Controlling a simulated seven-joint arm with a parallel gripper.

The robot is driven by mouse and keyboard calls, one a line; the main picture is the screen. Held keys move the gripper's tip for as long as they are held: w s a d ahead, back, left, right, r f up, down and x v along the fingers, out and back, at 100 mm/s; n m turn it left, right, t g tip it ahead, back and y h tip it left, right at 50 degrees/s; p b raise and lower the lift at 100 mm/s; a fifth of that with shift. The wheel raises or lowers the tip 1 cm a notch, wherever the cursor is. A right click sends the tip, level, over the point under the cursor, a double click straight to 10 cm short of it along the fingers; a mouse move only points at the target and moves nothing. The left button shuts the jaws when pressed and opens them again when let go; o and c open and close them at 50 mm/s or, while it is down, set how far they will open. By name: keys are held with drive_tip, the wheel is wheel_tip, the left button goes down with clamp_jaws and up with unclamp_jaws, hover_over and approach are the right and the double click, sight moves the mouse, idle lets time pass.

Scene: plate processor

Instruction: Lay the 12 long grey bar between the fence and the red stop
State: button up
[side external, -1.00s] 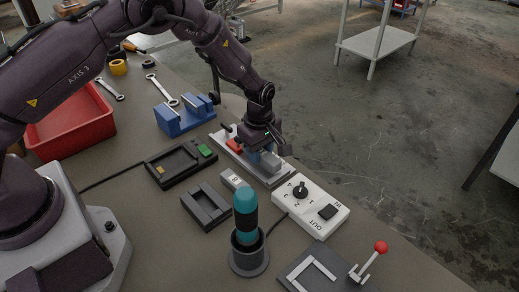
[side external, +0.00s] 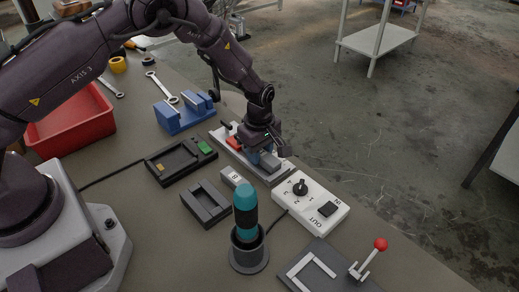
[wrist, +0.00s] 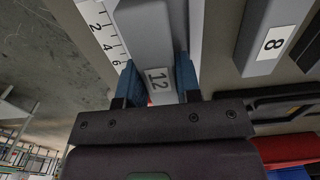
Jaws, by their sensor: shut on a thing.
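The grey bar (wrist: 146,30), with a "12" label, lies between the two blue fingers of my gripper (wrist: 154,82) in the wrist view. My gripper is shut on it. In the side view my gripper (side external: 264,152) is low over the pale measuring fixture (side external: 282,178), with the grey bar (side external: 271,162) at its fingers. The red stop (side external: 233,142) is on the fixture, left of my gripper. In the wrist view the fixture's scale (wrist: 101,28) runs beside the bar. I cannot tell whether the bar touches the fence or the stop, as my gripper covers that end.
A white switch box (side external: 318,205) stands close to the fixture's near end. A blue holder (side external: 184,115) and a black tray with a green block (side external: 180,162) stand to the left. A teal-handled tool (side external: 246,205) stands upright in front. A grey bar labelled "8" (wrist: 262,48) is at right.

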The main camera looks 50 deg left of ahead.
drive_tip(key=o, duration=1)
drive_tip(key=shift+o, duration=0.2)
drive_tip(key=shift+s, duration=0.1)
drive_tip(key=shift+f, duration=0.1)
drive_tip(key=shift+c, duration=0.9)
drive_tip(key=shift+r, duration=0.25)
drive_tip(key=shift+c, duration=0.3)
drive_tip(key=o, duration=0.5)
drive_tip(key=shift+r, duration=3.8)
